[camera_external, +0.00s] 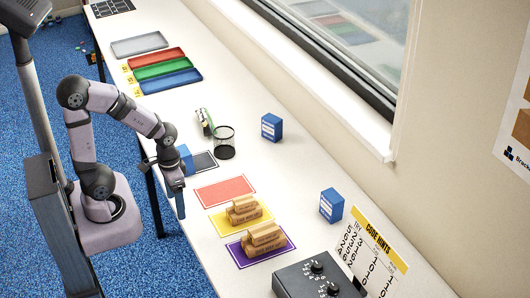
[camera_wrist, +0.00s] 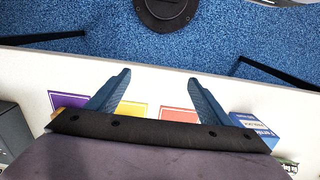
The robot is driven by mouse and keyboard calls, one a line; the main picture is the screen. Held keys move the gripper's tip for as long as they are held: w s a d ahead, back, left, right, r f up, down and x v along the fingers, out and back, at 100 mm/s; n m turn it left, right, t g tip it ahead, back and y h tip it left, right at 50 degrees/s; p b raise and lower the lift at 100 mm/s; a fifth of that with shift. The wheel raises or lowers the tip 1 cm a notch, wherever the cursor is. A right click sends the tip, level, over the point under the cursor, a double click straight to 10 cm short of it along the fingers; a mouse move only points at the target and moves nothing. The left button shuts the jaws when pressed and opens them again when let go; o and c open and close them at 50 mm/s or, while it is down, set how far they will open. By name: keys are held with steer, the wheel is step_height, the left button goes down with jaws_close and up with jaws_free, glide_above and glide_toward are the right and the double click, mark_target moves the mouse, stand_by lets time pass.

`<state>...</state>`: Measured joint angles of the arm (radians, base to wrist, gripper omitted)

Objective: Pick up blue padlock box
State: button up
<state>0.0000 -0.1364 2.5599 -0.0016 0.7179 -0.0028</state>
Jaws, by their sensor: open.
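Several blue boxes with white labels stand on the white table; I cannot read which is the padlock one. One blue box (camera_external: 187,154) is partly hidden behind my wrist at the dark mat. It seems to be the blue box (camera_wrist: 255,127) at the right of the wrist view, partly behind my gripper body. Another blue box (camera_external: 271,127) stands near the window wall, and another blue box (camera_external: 331,205) is farther down by the hint sign. My gripper (camera_external: 180,206) is open and empty at the table's left edge. Its spread fingers also show in the wrist view (camera_wrist: 160,78).
A red mat (camera_external: 225,191), a yellow mat (camera_external: 222,225) and a purple mat (camera_external: 241,258) lie in a row; brown cartons (camera_external: 263,238) stand on the last two. A black mesh cup (camera_external: 224,143), coloured trays (camera_external: 160,64) and a dark dial box (camera_external: 318,277) are around.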

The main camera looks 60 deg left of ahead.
mark_target(326, 204)
steer(key=shift+o, duration=0.6)
